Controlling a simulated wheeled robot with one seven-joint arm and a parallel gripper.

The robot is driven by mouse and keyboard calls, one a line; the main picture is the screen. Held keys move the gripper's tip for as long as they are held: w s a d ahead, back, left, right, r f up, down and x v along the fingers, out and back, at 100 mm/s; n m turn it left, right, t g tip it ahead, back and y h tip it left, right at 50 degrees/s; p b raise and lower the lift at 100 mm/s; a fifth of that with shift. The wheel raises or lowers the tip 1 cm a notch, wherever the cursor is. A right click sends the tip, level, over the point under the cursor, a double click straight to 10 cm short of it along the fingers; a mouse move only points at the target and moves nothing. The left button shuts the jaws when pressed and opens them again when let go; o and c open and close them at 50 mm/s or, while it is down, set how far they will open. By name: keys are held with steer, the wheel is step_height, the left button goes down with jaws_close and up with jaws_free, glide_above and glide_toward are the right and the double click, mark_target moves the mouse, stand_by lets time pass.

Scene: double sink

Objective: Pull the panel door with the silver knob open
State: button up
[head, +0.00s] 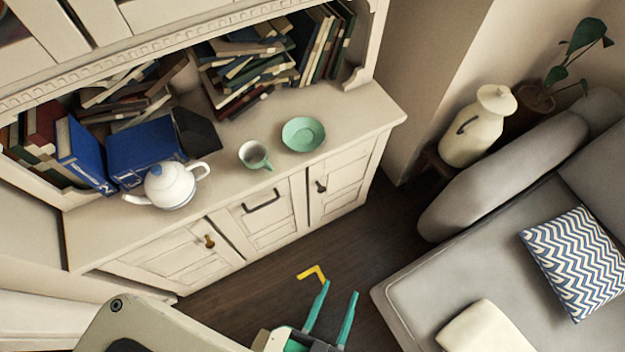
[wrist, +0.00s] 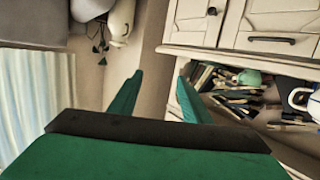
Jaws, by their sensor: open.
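The cream cabinet has panel doors along its front, all shut. The right panel door (head: 340,187) has a small dark knob (head: 320,186), which also shows in the wrist view (wrist: 211,11). The left panel door (head: 165,262) has a brass-coloured knob (head: 209,241). The middle panel (head: 268,215) has a dark bar handle (head: 261,202). No knob looks clearly silver. My gripper (head: 340,288) is open and empty, with green fingers. It is in front of the cabinet, apart from the doors. The wrist view looks upside down, with the fingers (wrist: 160,75) spread.
A white teapot (head: 170,186), a green cup (head: 254,155) and a green saucer (head: 303,134) stand on the cabinet top. A grey sofa (head: 440,280) stands at the right. A yellow angled piece (head: 313,272) shows beside my gripper. Dark floor (head: 350,235) lies between cabinet and sofa.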

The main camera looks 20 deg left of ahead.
steer(key=w+f+n+t+y, duration=0.2)
steer(key=w+f, duration=0.3)
steer(key=w, duration=0.1)
steer(key=n+g+y, duration=0.7)
steer(key=n+y, duration=0.4)
steer(key=y, duration=0.1)
glide_toward(323, 191)
steer(key=x, duration=1)
steer(key=shift+w+a, duration=0.2)
steer(key=shift+a, duration=0.1)
jaws_close()
